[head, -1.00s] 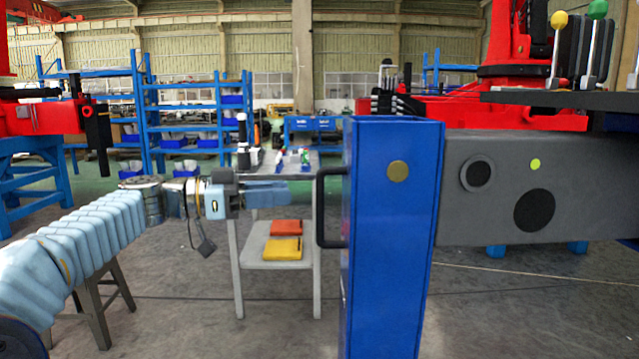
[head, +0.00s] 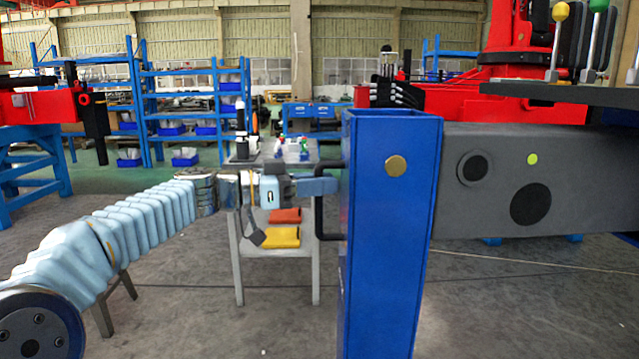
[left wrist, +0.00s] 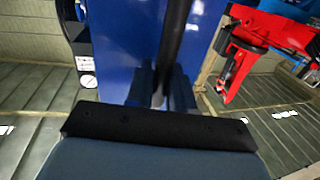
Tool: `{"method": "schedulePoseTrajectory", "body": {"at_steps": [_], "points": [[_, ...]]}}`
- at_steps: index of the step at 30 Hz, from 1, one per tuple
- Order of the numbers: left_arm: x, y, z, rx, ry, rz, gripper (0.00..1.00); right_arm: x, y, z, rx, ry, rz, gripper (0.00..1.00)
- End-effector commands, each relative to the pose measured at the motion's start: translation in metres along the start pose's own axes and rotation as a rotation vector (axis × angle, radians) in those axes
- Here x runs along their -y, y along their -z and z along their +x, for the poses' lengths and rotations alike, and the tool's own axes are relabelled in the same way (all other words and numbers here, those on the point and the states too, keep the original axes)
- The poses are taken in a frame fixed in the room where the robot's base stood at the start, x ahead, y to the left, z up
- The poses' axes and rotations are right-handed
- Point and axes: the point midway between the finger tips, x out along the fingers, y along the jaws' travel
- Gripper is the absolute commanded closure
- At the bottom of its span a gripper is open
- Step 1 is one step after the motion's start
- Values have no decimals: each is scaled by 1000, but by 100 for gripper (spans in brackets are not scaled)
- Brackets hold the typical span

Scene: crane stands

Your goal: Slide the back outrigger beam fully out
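The back outrigger beam appears to be the long grey beam (head: 590,185) at the right of the head view. A blue upright box-shaped post (head: 385,260) stands at its left end. A black bar handle (head: 319,215) is fixed to the post's left side and also crosses the left wrist view (left wrist: 176,35). My left gripper (head: 325,186) is at the handle's upright bar. In the left wrist view its fingers (left wrist: 163,90) lie close on either side of the bar and appear shut on it. My right gripper is not in view.
A grey stand (head: 233,215) with orange and yellow items on its shelf is behind my left arm. A stool (head: 105,310) shows below the arm. Blue shelves stand further back. Levers (head: 556,45) sit above the beam.

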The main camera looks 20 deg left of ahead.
Motion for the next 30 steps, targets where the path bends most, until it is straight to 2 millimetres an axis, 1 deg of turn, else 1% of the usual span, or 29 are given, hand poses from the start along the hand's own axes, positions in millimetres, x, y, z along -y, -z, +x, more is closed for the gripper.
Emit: {"method": "schedulePoseTrajectory", "body": {"at_steps": [1, 2, 11, 14, 15, 16, 17, 18, 20, 23, 24, 27, 30], "points": [[0, 0, 0, 0, 1, 0, 98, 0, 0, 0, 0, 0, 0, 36], [0, 0, 0, 0, 1, 0, 100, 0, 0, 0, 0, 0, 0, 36], [1, -1, -3, -1, 2, 1, 100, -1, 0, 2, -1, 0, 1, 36], [5, -4, -18, -3, 6, 4, 100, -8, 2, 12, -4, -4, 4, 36], [8, -6, -27, -4, 9, 3, 100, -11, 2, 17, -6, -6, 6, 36], [7, 0, -28, -4, 6, 3, 100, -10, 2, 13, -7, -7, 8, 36], [8, 0, -30, -3, 7, 3, 100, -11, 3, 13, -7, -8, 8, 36], [10, -2, -36, -3, 11, 3, 100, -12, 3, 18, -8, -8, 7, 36], [10, -1, -40, -2, 11, 2, 100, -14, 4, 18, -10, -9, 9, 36], [14, -3, -56, -2, 16, 4, 100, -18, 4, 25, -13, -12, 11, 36], [15, -1, -59, -2, 15, 3, 100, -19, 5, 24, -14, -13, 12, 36], [18, -1, -76, -2, 18, 5, 100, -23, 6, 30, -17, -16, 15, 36], [19, 0, -83, -2, 17, 3, 100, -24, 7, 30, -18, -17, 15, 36]]}}
